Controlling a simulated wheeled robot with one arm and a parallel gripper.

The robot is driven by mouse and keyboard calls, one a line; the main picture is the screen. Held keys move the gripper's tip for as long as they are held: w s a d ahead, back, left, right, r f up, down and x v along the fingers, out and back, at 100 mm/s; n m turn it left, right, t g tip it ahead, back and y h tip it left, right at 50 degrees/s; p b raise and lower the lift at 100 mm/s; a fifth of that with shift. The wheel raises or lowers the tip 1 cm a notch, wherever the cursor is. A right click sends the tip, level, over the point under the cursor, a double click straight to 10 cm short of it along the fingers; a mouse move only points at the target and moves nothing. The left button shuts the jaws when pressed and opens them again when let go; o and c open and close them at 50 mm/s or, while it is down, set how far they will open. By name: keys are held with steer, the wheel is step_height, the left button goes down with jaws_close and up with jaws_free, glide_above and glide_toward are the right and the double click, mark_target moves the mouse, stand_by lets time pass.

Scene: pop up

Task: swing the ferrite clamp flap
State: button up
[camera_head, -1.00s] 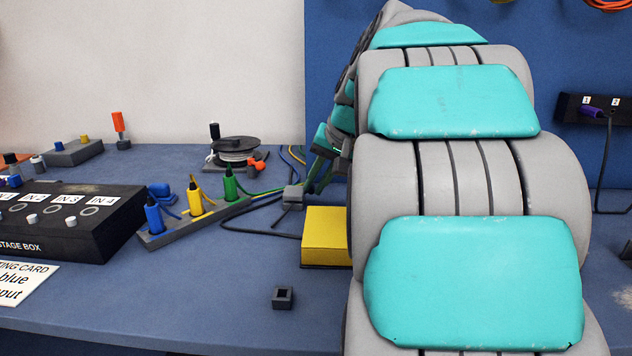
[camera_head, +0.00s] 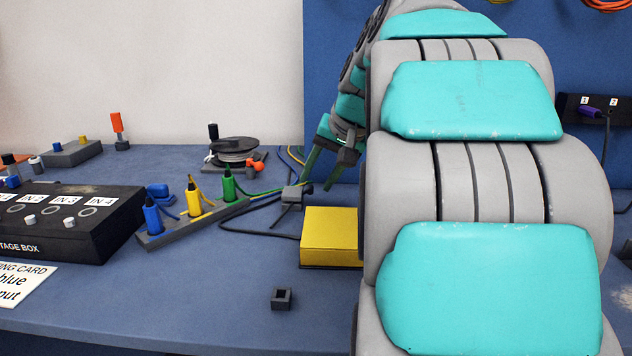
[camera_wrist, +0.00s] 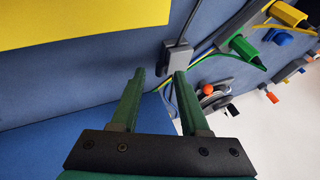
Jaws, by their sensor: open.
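A small grey block on a black cable, which looks like the ferrite clamp (camera_head: 292,194), lies on the blue table left of my gripper. It also shows in the wrist view (camera_wrist: 178,55), just beyond the fingertips. Its flap is too small to make out clearly. My gripper (camera_head: 317,184) is open and empty, with its two green fingers apart and pointing down. In the wrist view, my gripper (camera_wrist: 159,74) shows nothing between its fingers. The clamp is beyond the right finger, apart from it as far as I can tell.
A yellow box (camera_head: 330,240) stands close in front of the clamp. A grey rack (camera_head: 195,226) with blue, yellow and green plugs is to the left. A cable reel (camera_head: 236,150) is behind. A black stage box (camera_head: 70,225) stands far left. The front table is mostly clear.

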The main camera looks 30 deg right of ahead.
steer(key=v, duration=0.5)
steer(key=shift+s+r, duration=0.2)
steer(key=shift+r, duration=0.1)
steer(key=shift+s, duration=0.1)
